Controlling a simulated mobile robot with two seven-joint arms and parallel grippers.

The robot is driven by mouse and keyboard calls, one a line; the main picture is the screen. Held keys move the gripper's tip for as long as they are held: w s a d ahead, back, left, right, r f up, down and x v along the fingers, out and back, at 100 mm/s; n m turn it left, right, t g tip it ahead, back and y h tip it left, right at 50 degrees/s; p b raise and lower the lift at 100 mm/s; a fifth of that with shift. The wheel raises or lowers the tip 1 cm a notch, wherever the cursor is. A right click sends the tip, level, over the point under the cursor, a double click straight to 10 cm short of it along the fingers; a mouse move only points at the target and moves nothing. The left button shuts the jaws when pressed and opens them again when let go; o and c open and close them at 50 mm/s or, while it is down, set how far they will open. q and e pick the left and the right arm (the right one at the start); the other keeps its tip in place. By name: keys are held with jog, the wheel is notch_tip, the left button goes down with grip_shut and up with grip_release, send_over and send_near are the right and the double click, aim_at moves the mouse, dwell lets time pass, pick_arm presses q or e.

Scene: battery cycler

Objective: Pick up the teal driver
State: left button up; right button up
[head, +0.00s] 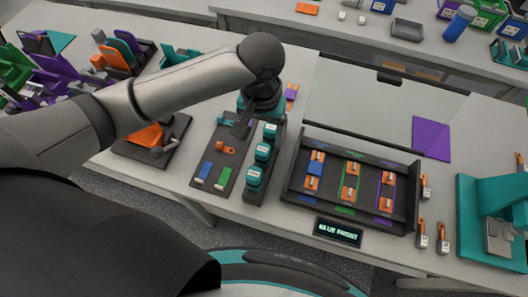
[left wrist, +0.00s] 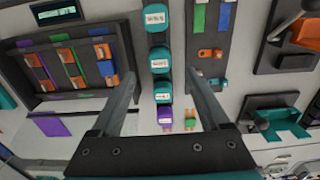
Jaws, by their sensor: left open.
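Three teal pieces with white labels stand in a row in a narrow dark rack; the front one (head: 254,175) shows best, and the row also shows in the left wrist view (left wrist: 160,60). A small teal piece (head: 226,117) lies on the dark tray beside the rack. I cannot tell which teal piece is the driver. My left gripper (head: 242,128) is above the far end of the rack and tray. In the left wrist view its fingers (left wrist: 165,76) are apart, either side of the labelled row, with nothing held. My right gripper is out of view.
The dark tray (head: 211,160) also holds blue, green and orange pieces. A black cycler frame (head: 284,185) with orange clips stands right of the rack, behind a display (head: 338,232). A teal fixture (head: 470,215) is at far right. Purple parts and racks crowd the left.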

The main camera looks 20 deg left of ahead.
aim_at(262, 150)
pick_arm(q)
notch_tip(262, 150, down, 5)
jog(key=shift+f, duration=1)
notch_tip(262, 150, down, 4)
jog(key=shift+w+f+b, duration=0.1)
jog(key=shift+w+b, duration=0.05)
jog(key=shift+b, duration=0.2)
jog(key=shift+f, duration=0.25)
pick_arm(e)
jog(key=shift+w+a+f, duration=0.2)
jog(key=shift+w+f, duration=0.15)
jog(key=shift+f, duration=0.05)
pick_arm(q)
jog(key=shift+c, duration=0.2)
grip_shut()
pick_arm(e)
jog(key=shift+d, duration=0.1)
